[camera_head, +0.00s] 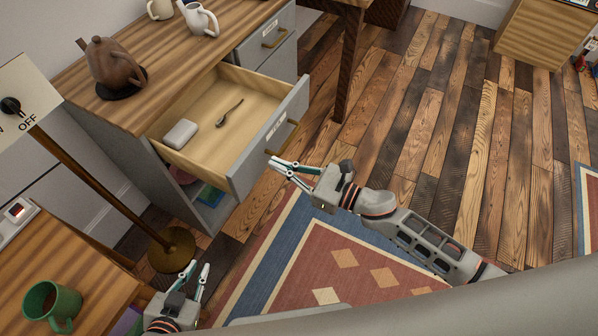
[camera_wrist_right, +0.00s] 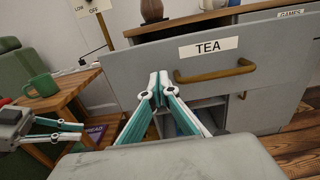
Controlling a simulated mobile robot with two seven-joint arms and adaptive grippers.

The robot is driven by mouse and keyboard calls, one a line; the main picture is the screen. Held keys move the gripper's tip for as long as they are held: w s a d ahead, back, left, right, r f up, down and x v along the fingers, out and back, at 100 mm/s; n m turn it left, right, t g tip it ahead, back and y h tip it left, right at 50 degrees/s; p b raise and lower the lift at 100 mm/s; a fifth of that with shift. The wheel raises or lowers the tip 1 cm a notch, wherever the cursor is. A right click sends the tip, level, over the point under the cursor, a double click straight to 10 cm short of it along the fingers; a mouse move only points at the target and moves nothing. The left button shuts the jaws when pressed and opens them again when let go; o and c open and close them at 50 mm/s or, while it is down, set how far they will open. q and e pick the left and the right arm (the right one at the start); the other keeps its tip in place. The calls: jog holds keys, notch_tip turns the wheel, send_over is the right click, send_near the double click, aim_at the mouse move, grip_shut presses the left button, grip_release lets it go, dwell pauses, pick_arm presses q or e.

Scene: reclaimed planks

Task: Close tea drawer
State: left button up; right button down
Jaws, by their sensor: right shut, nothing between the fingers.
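The tea drawer (camera_head: 262,140) is pulled open from a grey cabinet with a wooden top. Its grey front (camera_wrist_right: 210,80) has a TEA label and a brass handle (camera_wrist_right: 214,73). Inside lie a spoon (camera_head: 229,112) and a pale box (camera_head: 180,134). My right gripper (camera_head: 274,162) is at the drawer front, just below the handle in the head view. In the right wrist view it (camera_wrist_right: 158,80) is shut and empty, left of the handle; contact with the front cannot be told. My left gripper (camera_head: 198,270) is open and empty, low near the small table.
A brown teapot (camera_head: 112,64) and white jug (camera_head: 199,18) stand on the cabinet. A lamp-like post with an OFF switch sign (camera_head: 24,100) stands left on a round brass base (camera_head: 172,250). A green mug (camera_head: 50,305) sits on the side table.

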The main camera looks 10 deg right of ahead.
jog(key=shift+x, duration=1.05)
jog(key=shift+w+a, duration=0.25)
jog(key=shift+a, duration=0.1)
